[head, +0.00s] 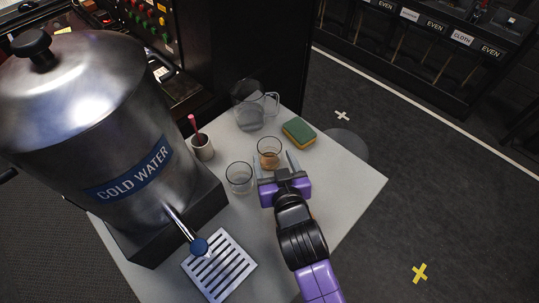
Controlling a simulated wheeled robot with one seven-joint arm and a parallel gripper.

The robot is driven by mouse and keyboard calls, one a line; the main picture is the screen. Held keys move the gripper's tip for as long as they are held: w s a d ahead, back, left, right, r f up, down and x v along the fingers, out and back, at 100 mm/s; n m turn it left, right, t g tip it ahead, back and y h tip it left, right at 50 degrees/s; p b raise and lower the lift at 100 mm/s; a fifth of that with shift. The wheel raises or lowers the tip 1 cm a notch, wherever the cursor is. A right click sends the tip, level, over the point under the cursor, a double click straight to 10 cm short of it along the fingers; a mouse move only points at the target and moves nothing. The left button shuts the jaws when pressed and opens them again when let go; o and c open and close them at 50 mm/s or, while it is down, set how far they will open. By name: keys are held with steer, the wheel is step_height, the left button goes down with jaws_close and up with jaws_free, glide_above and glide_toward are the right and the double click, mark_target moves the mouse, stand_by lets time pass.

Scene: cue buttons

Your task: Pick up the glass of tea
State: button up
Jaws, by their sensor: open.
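The glass of tea (269,154) stands upright on the white table, with brown liquid in its lower part. My gripper (274,163) is open at the near side of this glass, with one finger toward its left and one toward its right. I cannot tell whether the fingers touch it. The purple gripper body and my arm come in from the lower right. A second, clear glass (239,178) stands just left of my gripper and looks empty.
A clear jug (253,105) and a green-yellow sponge (299,131) stand behind the glass. A cup (202,147) with a pink-red stick is left. A large cold water urn (88,115) and a slotted drip tray (219,266) fill the left. The white table (345,185) is clear on the right.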

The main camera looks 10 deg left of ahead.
mark_target(267, 144)
steer(key=shift+p+x, duration=0.4)
steer(key=shift+x, duration=2.15)
steer(key=shift+s+a+f, duration=0.1)
steer(key=c, duration=1.3)
